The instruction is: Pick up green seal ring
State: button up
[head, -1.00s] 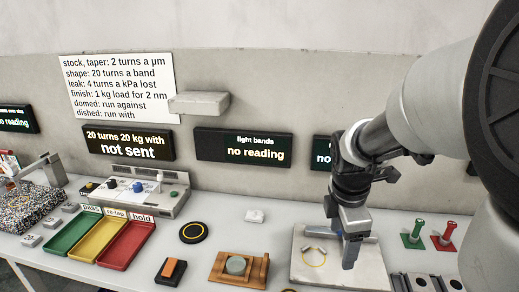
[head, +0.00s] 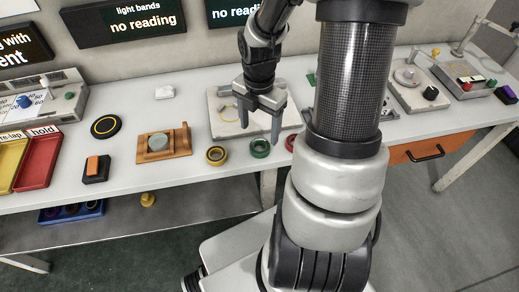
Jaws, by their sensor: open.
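The green seal ring (head: 260,149) lies flat near the front edge of the table, between a yellow ring (head: 216,156) and a red ring (head: 290,143). The red ring is partly hidden by my arm. My gripper (head: 260,128) points down with its two fingers spread and nothing between them. In the picture it is just above and behind the green ring, over the front part of a pale plate (head: 222,124). Its exact height above the table is hard to tell.
A wooden holder with a grey-green disc (head: 180,147) stands left of the rings. A black block with an orange top (head: 96,169), a black disc (head: 105,127) and a red tray (head: 37,162) are further left. A lower shelf (head: 110,232) runs below the table.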

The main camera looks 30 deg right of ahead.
aim_at(258, 155)
jog(key=f, duration=0.2)
jog(key=f+b, duration=0.1)
jog(key=f, duration=0.1)
jog(key=f+b, duration=0.1)
jog(key=f, duration=0.1)
jog(key=shift+s, duration=0.25)
jog(key=shift+r, duration=0.15)
jog(key=c, duration=1.2)
